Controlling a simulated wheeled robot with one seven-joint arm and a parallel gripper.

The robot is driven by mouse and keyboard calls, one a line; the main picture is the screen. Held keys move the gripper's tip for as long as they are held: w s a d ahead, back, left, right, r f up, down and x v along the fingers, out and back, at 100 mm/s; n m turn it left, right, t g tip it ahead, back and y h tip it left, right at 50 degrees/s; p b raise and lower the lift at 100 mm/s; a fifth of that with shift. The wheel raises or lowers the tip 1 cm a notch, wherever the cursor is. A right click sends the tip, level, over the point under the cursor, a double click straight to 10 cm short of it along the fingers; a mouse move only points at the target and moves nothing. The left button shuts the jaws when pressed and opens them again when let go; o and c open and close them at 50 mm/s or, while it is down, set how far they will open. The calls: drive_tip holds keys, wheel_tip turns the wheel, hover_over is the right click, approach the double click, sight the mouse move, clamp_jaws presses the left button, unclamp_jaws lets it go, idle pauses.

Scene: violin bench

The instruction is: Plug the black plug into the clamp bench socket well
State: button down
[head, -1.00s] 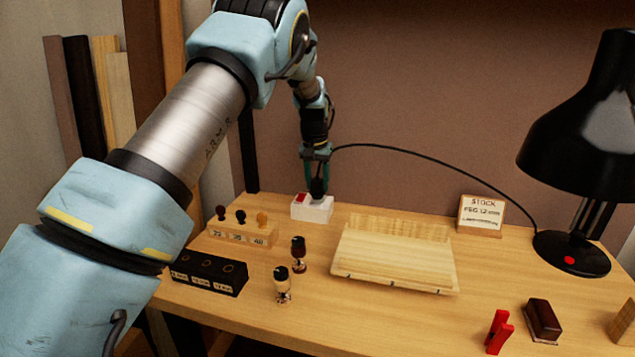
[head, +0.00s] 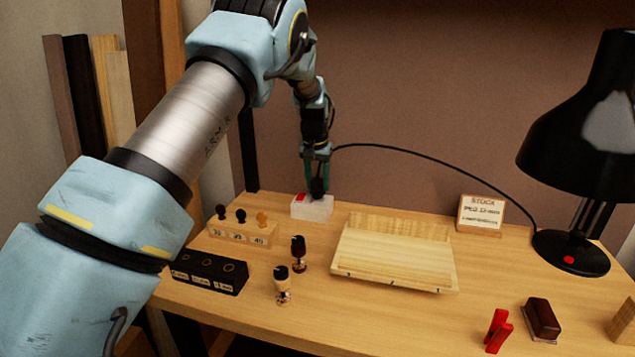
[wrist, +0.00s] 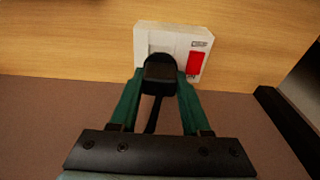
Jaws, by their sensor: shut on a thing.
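The black plug (head: 318,187) is between the fingers of my gripper (head: 317,178), which is shut on it. In the wrist view the plug (wrist: 159,74) sits between the green fingertips of my gripper (wrist: 157,88). The white socket block (head: 312,208) with a red switch stands on the bench at the back left. In the wrist view the socket block (wrist: 172,46) is right beyond the plug, with the red switch to the right. The plug is at the block's top face; its prongs and the well are hidden, so I cannot tell whether it is seated.
The black cord (head: 430,163) arcs from the plug to the black lamp (head: 571,254) at right. A wooden tray (head: 394,262), peg stand (head: 243,233) and black block (head: 208,273) stand in front. Two small pegs stand between them. A stock sign (head: 481,214) is at the back.

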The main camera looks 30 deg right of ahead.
sight(316, 194)
drive_tip(key=shift+f+b, duration=0.6)
drive_tip(key=shift+f, duration=0.75)
drive_tip(key=shift+c, duration=1.4)
unclamp_jaws()
wheel_tip(316, 194, up, 11)
drive_tip(key=s+a+b, duration=0.1)
drive_tip(key=b, duration=0.1)
drive_tip(key=shift+s+f, duration=0.15)
drive_tip(key=shift+f, duration=0.05)
